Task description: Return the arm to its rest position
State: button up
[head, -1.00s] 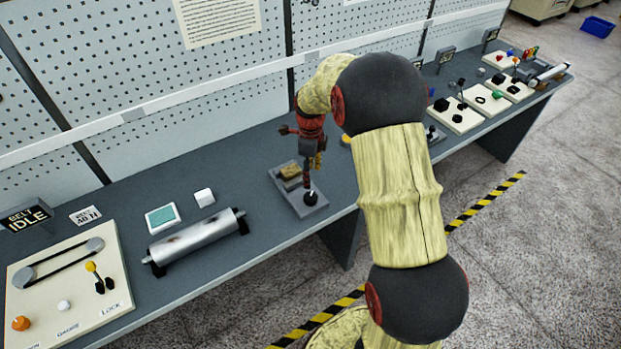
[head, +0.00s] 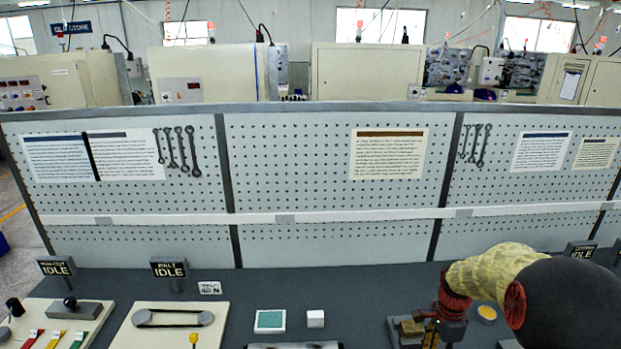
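My arm, with yellow textured links and large dark joints, comes in at the lower right of the head view. Its red wrist points down over the bench. My gripper (head: 433,334) is at the bottom edge, close to a grey fixture with a brass-coloured block (head: 411,327). The fingertips are small and partly cut off, so I cannot tell whether they are open or shut, or whether they touch the fixture.
The dark bench (head: 365,290) runs along the bottom, backed by a pegboard (head: 290,170). A belt panel (head: 135,340) and a panel with coloured levers (head: 90,335) are further left.

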jog(key=s+a+r+n+t+b, duration=0.3)
jog(key=s+a+r+n, duration=0.4)
jog(key=s, duration=0.4)
jog(key=s+a+r+n+t+b, duration=0.3)
jog(key=s+a+r+n+b, duration=0.1)
jog(key=s+a+r+n, duration=0.4)
jog(key=shift+s+r+n+t+b, duration=0.3)
jog(key=shift+s+r+n, duration=0.7)
jog(key=shift+s+n, duration=0.85)
